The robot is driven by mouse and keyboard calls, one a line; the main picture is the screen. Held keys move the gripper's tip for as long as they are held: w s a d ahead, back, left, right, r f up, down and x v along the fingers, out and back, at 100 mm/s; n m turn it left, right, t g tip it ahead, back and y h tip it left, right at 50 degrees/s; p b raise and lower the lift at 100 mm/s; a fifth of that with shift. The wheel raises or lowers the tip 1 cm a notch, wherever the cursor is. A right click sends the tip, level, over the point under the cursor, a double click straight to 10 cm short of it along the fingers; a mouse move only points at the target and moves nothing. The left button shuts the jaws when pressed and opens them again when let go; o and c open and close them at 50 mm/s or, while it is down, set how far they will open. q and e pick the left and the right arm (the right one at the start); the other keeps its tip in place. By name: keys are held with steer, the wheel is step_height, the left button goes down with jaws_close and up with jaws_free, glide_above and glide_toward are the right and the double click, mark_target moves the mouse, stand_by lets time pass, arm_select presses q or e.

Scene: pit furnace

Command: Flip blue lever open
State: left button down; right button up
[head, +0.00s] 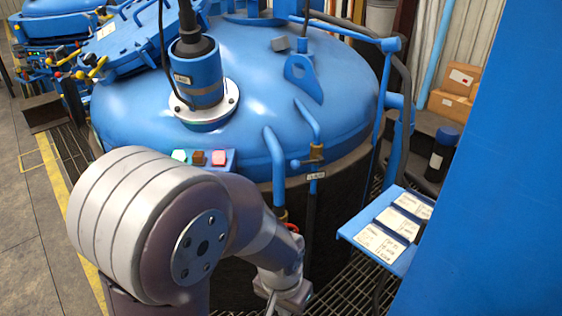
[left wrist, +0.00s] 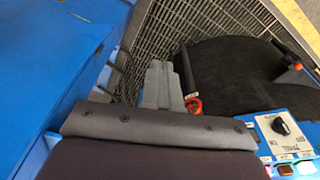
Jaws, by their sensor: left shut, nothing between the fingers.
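My left gripper (head: 288,298) is low in the head view, beside the dark lower wall of the furnace, partly hidden by my wrist and cut by the bottom edge. Its grey fingers also show in the left wrist view (left wrist: 160,80), shut with nothing between them. A short blue lever-like piece (head: 296,164) sits beside a brass fitting (head: 316,152) on the furnace front, above my gripper and apart from it. I cannot tell for certain that it is the task's blue lever. A red ring-shaped part (left wrist: 193,105) shows just right of the fingers in the left wrist view.
The blue furnace lid (head: 260,75) fills the middle. A button panel (head: 205,158) is partly behind my left arm. A blue stand with cards (head: 350,232) is on the right, near a tall blue panel (head: 490,190). Metal grating (left wrist: 180,30) covers the floor.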

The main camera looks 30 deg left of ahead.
arm_select(q)
steer(key=w+f+n+b, duration=0.1)
steer(key=w+f+b, duration=0.3)
steer(key=f+b, duration=1)
steer(key=w+f+n+t+b, duration=0.5)
steer(key=w+f+n+b, duration=0.2)
steer(key=w+f+b, duration=0.7)
steer(key=w+a+n+t+y+b, duration=0.2)
steer(key=w+n+t+b, duration=0.15)
steer(key=w+n, duration=0.45)
steer(key=w+a+n+t+y+b, duration=0.25)
steer(key=w+n+t, duration=0.3)
steer(key=w, duration=0.45)
steer(key=s+a+r+n+t+y, duration=0.1)
steer(key=a+r+n+y, duration=0.2)
steer(key=r+n+y, duration=0.3)
steer(key=s+a+r+n+t+y, duration=0.1)
steer(key=r+n+y, duration=0.5)
steer(key=n, duration=1.1)
step_height(320, 180, up, 3)
steer(key=shift+s+a+f+t, duration=0.1)
steer(key=shift+s+a+t, duration=0.35)
steer(key=shift+a, duration=0.65)
arm_select(e)
step_height(320, 180, down, 34)
steer(key=shift+f, duration=0.25)
arm_select(q)
steer(key=shift+w+y, duration=0.1)
steer(key=shift+y, duration=0.15)
